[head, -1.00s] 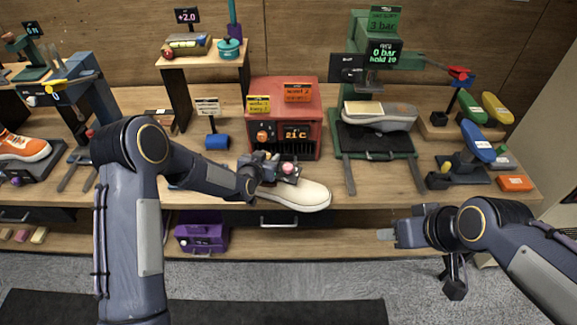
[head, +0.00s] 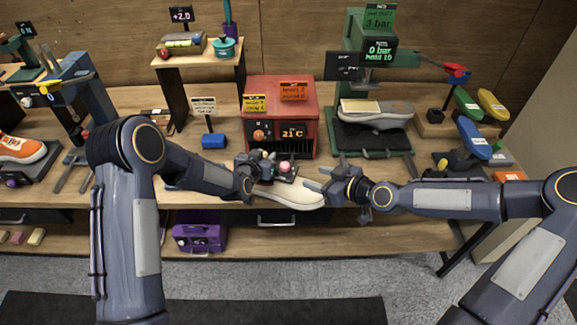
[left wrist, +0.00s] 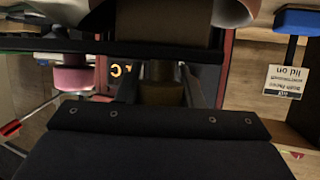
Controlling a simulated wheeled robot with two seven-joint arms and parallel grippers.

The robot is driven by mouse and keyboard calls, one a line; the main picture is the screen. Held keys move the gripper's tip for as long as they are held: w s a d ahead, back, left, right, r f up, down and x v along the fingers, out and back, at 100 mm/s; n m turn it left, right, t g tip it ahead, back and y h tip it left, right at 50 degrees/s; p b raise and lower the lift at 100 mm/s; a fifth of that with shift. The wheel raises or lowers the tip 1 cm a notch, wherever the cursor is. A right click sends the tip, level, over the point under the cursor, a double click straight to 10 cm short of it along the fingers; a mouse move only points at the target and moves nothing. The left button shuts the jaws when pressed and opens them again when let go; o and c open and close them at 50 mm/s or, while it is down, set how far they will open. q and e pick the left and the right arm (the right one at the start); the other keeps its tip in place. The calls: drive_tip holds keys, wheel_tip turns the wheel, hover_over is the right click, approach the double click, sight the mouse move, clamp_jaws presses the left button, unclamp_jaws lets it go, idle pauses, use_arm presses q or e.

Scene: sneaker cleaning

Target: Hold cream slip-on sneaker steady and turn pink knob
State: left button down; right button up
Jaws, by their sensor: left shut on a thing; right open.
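The cream slip-on sneaker (head: 292,195) lies near the table's front edge, toe to the right, its heel end hidden by my left arm and gripper. My left gripper (head: 258,168) is shut at the heel end, seemingly on the sneaker; the exact grip is hidden. The pink knob (head: 285,168) sits just right of the left gripper, behind the sneaker; it also shows in the left wrist view (left wrist: 72,78). My right gripper (head: 320,179) is open and empty near the toe, its fingers pointing left toward the knob but apart from it.
A red heater box (head: 283,112) with an orange display stands behind the sneaker. A green press (head: 372,130) with a grey shoe is to the right. A blue block (head: 213,141) lies left of the heater. A purple case (head: 199,236) is on the shelf below.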

sight(286, 165)
drive_tip(key=x, duration=1.2)
drive_tip(key=shift+w+a+r, duration=0.1)
drive_tip(key=shift+w+r, duration=0.2)
drive_tip(key=shift+w, duration=0.15)
drive_tip(key=shift+t, duration=0.3)
drive_tip(key=shift+c, duration=0.2)
